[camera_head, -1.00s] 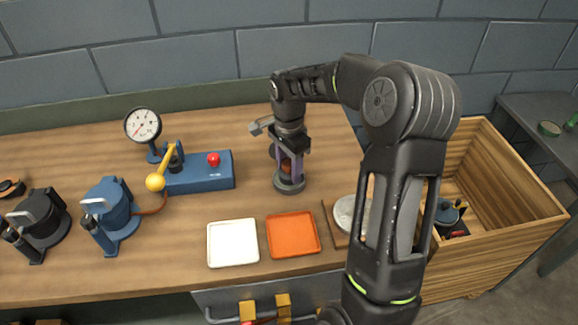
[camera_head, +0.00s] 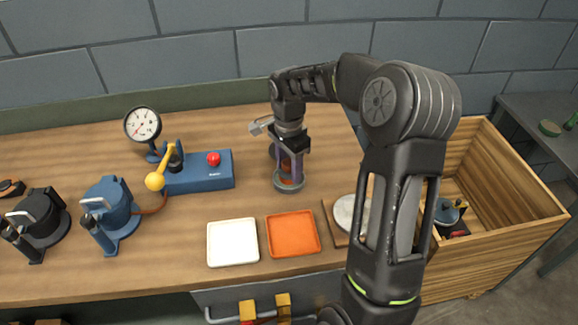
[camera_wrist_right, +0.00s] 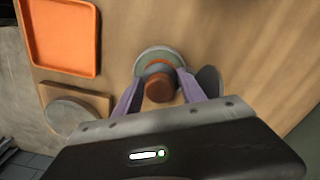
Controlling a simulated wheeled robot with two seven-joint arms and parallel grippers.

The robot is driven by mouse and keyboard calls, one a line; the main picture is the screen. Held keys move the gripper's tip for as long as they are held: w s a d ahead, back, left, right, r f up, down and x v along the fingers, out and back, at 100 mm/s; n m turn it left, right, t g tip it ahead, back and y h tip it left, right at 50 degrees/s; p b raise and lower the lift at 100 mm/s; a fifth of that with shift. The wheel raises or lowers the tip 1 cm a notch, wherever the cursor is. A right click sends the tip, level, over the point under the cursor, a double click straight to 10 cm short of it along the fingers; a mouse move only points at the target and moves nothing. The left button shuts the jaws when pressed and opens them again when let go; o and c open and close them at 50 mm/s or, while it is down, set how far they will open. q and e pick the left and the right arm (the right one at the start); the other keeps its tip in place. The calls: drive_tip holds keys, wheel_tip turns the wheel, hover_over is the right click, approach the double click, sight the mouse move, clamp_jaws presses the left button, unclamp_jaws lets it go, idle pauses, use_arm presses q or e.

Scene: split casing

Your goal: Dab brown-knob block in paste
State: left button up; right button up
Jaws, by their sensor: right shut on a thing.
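The brown knob (camera_wrist_right: 160,88) of the block shows between the purple fingers of my right gripper (camera_head: 289,172), which is shut on it. The held block is over and within the outline of a round grey dish (camera_head: 289,187), which also shows in the wrist view (camera_wrist_right: 144,60) with a greenish band inside. I cannot tell whether the block touches the paste. My left gripper is not in view.
An orange tray (camera_head: 293,235) and a white tray (camera_head: 232,243) lie at the front. A grey disc (camera_head: 347,213) on a wooden board is to their right. A blue unit with a red button (camera_head: 213,160) stands left of the dish. A wooden crate (camera_head: 535,220) is at right.

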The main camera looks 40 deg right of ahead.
sight(288, 162)
idle(0.6)
drive_tip(key=shift+r+p, duration=2.4)
drive_tip(key=shift+r, duration=1.15)
drive_tip(key=n, duration=0.4)
drive_tip(key=shift+w+f, duration=0.1)
drive_tip(key=w+a+n, duration=0.2)
drive_tip(key=a+n, duration=0.5)
drive_tip(key=a, duration=0.3)
drive_tip(key=w+a+f+n, duration=0.1)
drive_tip(key=w+a+n, duration=0.2)
drive_tip(key=a+n, duration=0.4)
drive_tip(key=a+b, duration=0.1)
drive_tip(key=a, duration=0.2)
drive_tip(key=shift+f, duration=0.2)
